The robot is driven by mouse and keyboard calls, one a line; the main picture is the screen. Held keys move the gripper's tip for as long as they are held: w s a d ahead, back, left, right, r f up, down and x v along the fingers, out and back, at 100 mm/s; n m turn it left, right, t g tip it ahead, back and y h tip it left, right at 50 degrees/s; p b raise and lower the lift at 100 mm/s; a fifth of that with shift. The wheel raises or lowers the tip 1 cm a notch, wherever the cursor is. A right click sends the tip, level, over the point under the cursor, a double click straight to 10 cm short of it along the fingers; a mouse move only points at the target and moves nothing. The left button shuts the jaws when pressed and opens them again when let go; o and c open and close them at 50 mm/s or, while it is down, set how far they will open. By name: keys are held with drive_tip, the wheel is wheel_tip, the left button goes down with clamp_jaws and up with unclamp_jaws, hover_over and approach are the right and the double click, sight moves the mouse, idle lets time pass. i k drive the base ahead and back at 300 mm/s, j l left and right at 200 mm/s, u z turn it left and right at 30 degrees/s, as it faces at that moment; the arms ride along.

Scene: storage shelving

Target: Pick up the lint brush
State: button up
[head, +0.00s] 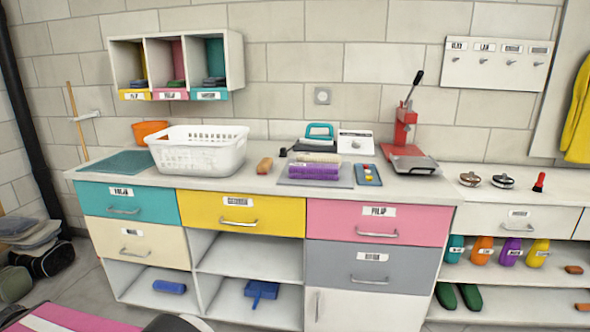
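My gripper is not in view. I cannot tell for certain which object is the lint brush. A small tan-orange brush-like object (264,166) lies on the counter just right of the white basket. A small red upright object with a dark base (539,182) stands on the lower counter at the right. A blue roll-shaped object (170,287) lies in the lower left cubby, and a blue dustpan-like piece (261,292) lies in the cubby to its right.
Colored bottles (482,250) stand on the right shelf. Bags (43,259) lie on the floor at left.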

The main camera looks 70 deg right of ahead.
sight(264, 165)
drive_tip(key=z, duration=2.6)
